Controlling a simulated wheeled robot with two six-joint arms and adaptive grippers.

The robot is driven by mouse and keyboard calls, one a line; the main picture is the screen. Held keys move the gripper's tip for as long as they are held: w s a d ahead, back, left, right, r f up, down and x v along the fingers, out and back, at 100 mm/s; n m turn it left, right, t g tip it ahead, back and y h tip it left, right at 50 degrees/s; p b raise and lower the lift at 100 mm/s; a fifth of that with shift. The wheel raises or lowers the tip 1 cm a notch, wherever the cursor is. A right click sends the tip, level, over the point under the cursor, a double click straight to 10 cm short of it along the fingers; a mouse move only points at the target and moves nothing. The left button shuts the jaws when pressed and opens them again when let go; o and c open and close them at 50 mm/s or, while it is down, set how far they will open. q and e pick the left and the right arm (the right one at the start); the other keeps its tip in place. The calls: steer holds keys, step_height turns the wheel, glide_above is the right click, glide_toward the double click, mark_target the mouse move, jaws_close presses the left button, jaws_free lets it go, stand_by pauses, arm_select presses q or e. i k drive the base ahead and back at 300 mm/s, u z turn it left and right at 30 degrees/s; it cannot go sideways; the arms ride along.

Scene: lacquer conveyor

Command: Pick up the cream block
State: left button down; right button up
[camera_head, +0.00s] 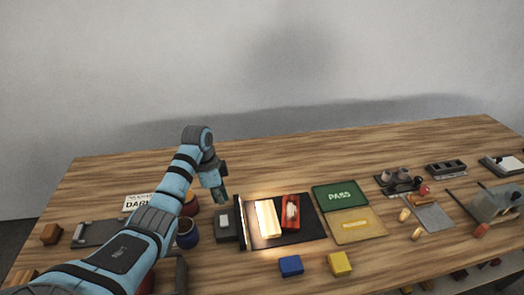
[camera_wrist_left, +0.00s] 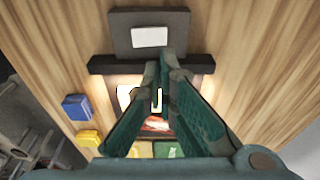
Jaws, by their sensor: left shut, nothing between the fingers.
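The cream block (camera_head: 267,219) lies on the black pad (camera_head: 300,237), brightly lit, just right of a dark upright bar. In the left wrist view the cream block (camera_wrist_left: 125,97) shows behind the fingers, which hide part of it. My left gripper (camera_head: 221,197) points down above the table, left of and apart from the cream block. It is shut and empty; its fingertips (camera_wrist_left: 167,66) come together in the left wrist view. My right gripper is not in view.
A red block (camera_head: 291,212) lies on the pad right of the cream block. A grey box (camera_head: 226,226) stands left of the bar. A green PASS mat (camera_head: 341,186) and yellow mat (camera_head: 375,227) lie right. Blue (camera_head: 291,266) and yellow (camera_head: 340,264) cubes sit in front.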

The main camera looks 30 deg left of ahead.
mark_target(270, 226)
steer(key=k, duration=1.5)
